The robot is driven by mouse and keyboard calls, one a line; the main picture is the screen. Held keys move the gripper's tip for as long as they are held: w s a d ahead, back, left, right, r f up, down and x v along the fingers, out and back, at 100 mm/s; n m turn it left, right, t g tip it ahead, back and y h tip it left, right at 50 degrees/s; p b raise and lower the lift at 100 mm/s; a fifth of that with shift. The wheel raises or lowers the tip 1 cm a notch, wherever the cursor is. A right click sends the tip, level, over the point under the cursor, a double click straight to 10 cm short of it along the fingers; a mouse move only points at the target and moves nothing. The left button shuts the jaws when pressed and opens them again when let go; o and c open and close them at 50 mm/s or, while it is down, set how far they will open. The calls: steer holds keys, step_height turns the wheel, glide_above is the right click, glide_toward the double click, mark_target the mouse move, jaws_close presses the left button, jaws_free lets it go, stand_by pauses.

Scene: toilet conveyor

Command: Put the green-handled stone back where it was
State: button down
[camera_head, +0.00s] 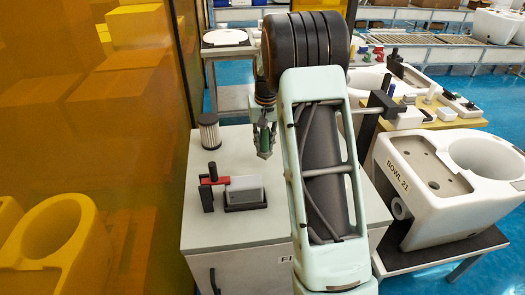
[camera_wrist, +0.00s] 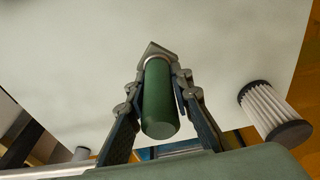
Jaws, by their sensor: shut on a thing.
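The green-handled stone (camera_wrist: 160,100) is between the fingers of my gripper (camera_wrist: 162,78) in the wrist view. Its green cylindrical handle points toward the camera, and a small grey end shows beyond it. My gripper (camera_head: 264,148) is shut on it in the head view, above the back part of the grey cabinet top (camera_head: 225,235). The green handle (camera_head: 264,138) shows only as a small patch between the fingers. I cannot tell how far above the top it hangs.
A pleated filter cartridge (camera_head: 209,133) stands left of my gripper. In front, a grey block (camera_head: 245,189) sits on a black base beside a black post with a red handle (camera_head: 213,177). An orange translucent panel (camera_head: 100,140) borders the left. A white toilet bowl (camera_head: 440,190) stands right.

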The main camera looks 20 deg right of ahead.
steer(key=shift+w+d+f, duration=0.2)
steer(key=shift+w+f, duration=1.1)
steer(key=shift+f, duration=0.2)
steer(key=shift+w+f, duration=0.1)
steer(key=shift+f, duration=1.45)
steer(key=shift+f, duration=0.25)
steer(key=c, duration=1.7)
jaws_free()
steer(key=shift+c, duration=0.2)
steer(key=shift+r, duration=0.15)
steer(key=r, duration=0.4)
steer(key=s+r, duration=0.1)
steer(key=r, duration=0.3)
steer(key=s+r, duration=0.1)
steer(key=r, duration=0.3)
steer(key=shift+a, duration=0.2)
